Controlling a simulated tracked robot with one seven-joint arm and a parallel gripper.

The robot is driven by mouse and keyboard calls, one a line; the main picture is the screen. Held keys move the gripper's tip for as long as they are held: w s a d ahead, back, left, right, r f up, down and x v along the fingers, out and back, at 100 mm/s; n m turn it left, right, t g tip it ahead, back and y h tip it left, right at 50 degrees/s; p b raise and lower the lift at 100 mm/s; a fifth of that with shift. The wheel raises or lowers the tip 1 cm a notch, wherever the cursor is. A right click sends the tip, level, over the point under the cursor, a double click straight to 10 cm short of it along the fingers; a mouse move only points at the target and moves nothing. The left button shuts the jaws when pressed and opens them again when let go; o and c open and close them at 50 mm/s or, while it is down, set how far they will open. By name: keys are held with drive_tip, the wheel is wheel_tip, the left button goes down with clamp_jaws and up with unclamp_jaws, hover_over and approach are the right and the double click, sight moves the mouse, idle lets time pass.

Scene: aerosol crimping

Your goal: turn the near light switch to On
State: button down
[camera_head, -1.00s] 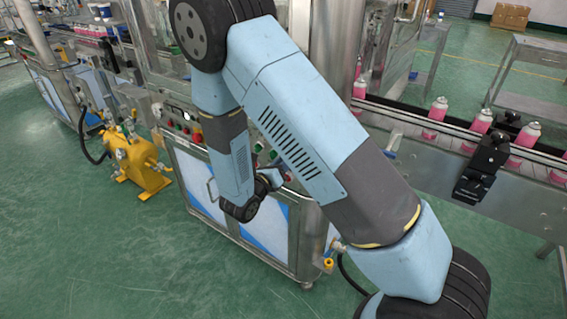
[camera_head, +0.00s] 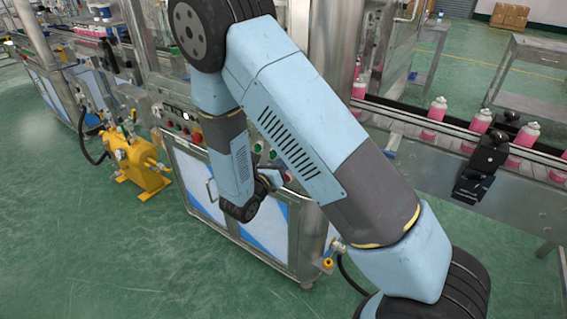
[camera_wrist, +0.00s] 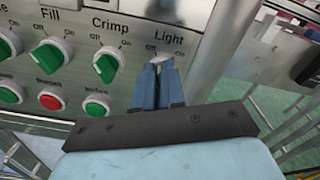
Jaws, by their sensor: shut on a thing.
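The light switch (camera_wrist: 162,60) sits under the "Light" label on the grey control panel, at the right end of its row in the wrist view. Only a small pale part of it shows above my fingers. My gripper (camera_wrist: 158,72) has its two blue fingers close together over the switch, shut on it. Off is marked at the switch's upper left and On at its upper right. The fingers hide which way its knob points. In the head view my arm hides the switch and most of my gripper.
The green Crimp knob (camera_wrist: 107,65) is just left of my fingers, with the green Fill knob (camera_wrist: 50,55) farther left. Round push buttons, one of them red (camera_wrist: 51,101), lie below. A metal post (camera_wrist: 222,45) rises close on the right.

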drive_tip(key=m, duration=1)
drive_tip(key=shift+s+d+f, duration=0.1)
drive_tip(key=shift+s+d, duration=0.05)
drive_tip(key=shift+s, duration=0.1)
drive_tip(key=shift+m, duration=0.4)
drive_tip(key=c, duration=1.2)
unclamp_jaws()
drive_tip(key=shift+d, duration=0.1)
drive_tip(key=v, duration=1.3)
drive_tip(key=shift+s+a, duration=0.25)
